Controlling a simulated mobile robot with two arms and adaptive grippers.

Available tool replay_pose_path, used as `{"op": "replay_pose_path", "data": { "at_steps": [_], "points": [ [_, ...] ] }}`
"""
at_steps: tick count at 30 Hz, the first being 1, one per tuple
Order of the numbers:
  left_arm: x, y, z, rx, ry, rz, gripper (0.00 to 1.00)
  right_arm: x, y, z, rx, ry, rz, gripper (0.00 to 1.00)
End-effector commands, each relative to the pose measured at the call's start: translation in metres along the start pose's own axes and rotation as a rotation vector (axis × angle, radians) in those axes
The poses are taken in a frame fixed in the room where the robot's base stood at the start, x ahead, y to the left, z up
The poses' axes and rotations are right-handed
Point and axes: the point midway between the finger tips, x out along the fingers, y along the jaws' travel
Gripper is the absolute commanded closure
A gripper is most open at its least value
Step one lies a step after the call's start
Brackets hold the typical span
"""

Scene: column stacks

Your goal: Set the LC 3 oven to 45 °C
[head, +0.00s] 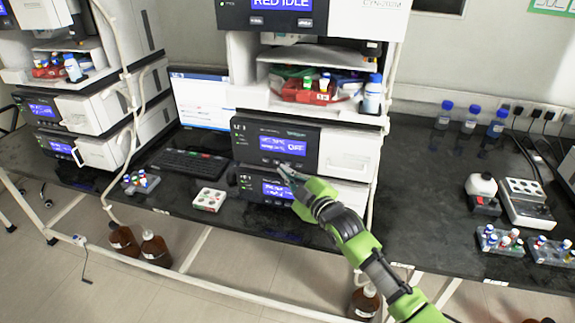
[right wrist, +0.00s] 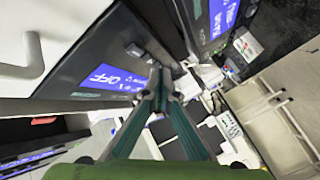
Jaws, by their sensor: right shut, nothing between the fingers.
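The middle column stack has a module with a dark front panel (head: 250,140) and a blue display (head: 282,146) reading OFF. I take it for the oven; no LC 3 label is readable. My right gripper (head: 284,170) is shut and empty, its tips just in front of the lower edge of this panel, near its small buttons. In the right wrist view the shut fingertips (right wrist: 160,78) are close beside the panel and its OFF display (right wrist: 108,78), with small buttons (right wrist: 138,53) next to them. I cannot tell whether they touch. My left gripper is not in view.
Below the panel is another module with a lit display (head: 275,189). Blue-capped bottles (head: 470,122) and vial racks (head: 500,240) stand to the right.

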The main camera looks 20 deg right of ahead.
Motion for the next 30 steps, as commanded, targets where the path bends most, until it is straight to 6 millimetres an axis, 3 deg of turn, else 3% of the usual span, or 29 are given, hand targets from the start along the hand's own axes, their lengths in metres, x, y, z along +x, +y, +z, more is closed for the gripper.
{"op": "replay_pose_path", "data": {
  "at_steps": [30],
  "points": [
    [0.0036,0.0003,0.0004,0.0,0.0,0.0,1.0,0.0078,0.0058,0.0057,-0.001,0.0,0.0,1.0]
  ]
}}
